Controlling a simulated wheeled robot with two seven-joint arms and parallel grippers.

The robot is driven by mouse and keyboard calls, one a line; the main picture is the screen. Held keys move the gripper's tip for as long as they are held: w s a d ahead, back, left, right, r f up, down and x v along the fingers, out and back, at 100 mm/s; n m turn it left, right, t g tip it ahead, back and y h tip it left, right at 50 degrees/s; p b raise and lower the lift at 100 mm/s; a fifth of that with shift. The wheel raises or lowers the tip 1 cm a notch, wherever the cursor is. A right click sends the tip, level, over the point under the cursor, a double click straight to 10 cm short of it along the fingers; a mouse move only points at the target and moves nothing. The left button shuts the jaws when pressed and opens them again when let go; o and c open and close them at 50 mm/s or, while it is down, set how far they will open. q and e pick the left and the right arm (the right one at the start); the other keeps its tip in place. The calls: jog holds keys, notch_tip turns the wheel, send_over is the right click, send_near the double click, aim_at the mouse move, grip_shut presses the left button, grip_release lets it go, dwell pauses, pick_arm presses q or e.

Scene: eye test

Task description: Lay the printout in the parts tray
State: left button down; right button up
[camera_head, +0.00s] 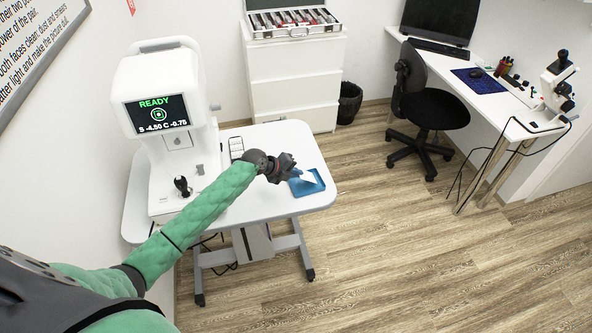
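The parts tray (299,190) is a shallow blue tray at the right edge of the white instrument table. A small white piece, which looks like the printout (309,177), shows over the tray's upper part. I cannot tell whether it rests in the tray or is held just above it. My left gripper (291,171), dark at the end of the green-sleeved arm, is at the tray's left edge, close beside the white piece. Its fingers are small and dark, and whether they are open or closed on the paper is not clear. My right gripper is out of view.
The white instrument (163,85) with a READY screen stands on the table (262,207), left of the tray. A small white box (236,146) is behind my arm. A drawer cabinet (293,90), black chair (428,95) and desk (480,92) stand farther back. The floor at right is clear.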

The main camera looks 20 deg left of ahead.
pick_arm(q)
jog(key=shift+f, duration=0.3)
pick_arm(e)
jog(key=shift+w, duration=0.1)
pick_arm(q)
jog(key=c, duration=1.6)
grip_release()
